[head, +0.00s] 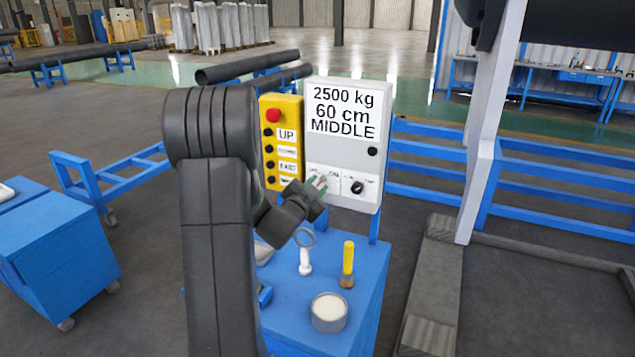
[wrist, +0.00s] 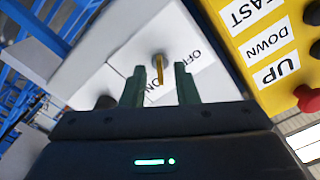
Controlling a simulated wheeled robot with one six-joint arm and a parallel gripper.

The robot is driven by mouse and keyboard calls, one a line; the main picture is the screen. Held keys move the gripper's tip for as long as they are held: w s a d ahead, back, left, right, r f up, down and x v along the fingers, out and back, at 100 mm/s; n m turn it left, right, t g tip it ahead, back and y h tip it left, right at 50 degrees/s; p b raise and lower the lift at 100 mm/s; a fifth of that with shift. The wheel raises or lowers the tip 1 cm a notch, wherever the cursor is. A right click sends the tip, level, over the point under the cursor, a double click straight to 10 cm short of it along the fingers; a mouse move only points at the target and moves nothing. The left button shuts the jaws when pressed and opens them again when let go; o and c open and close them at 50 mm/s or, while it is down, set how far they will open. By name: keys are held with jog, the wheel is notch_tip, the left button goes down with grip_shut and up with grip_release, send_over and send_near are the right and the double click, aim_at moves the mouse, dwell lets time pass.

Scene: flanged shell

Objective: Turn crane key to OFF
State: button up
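The crane key (wrist: 160,72) shows in the wrist view as a thin yellow-gold piece in a round silver lock on a white label. The word OFF is printed to its right and ON below it, partly covered by a finger. My gripper (wrist: 161,88) is open, with one green finger on each side of the key and visible gaps between. I cannot tell which setting the key is at.
A black knob (head: 357,187) sits right of the key on the box. A yellow button panel (head: 281,142) with a red button is just left.

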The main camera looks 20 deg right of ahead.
jog(key=shift+w+d, duration=0.35)
jog(key=shift+d, duration=0.05)
grip_shut()
jog(key=shift+n, duration=0.3)
jog(key=shift+n+p, duration=0.95)
jog(key=shift+n, duration=6.85)
